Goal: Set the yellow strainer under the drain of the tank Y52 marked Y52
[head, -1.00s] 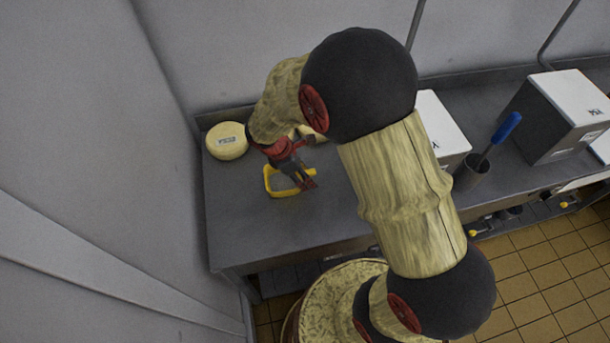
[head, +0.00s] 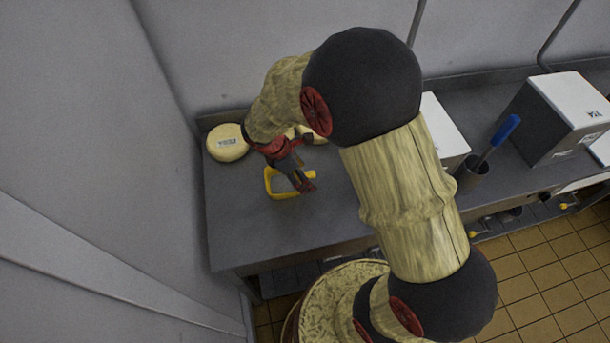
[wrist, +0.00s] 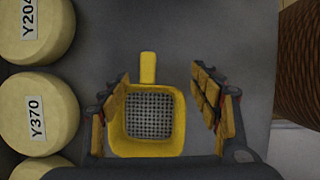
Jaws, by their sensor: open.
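The yellow strainer (head: 270,183) lies on the grey counter near its left end, partly hidden by my gripper in the head view. The wrist view shows the strainer (wrist: 174,147) as a square yellow frame with a dark mesh and a short handle pointing up the picture. My gripper (wrist: 170,98) is open, with one finger on each side of the strainer. The left finger is close to its rim; a wider gap shows on the right. I cannot tell how high the fingers are. The label Y52 is not readable in any view.
Pale round cheeses labelled Y370 (wrist: 38,114) and Y204 (wrist: 35,28) sit left of the strainer in the wrist view. White-topped tanks (head: 566,100) and a cup (head: 471,173) with a blue-handled tool stand to the right. The counter's front left (head: 265,235) is clear.

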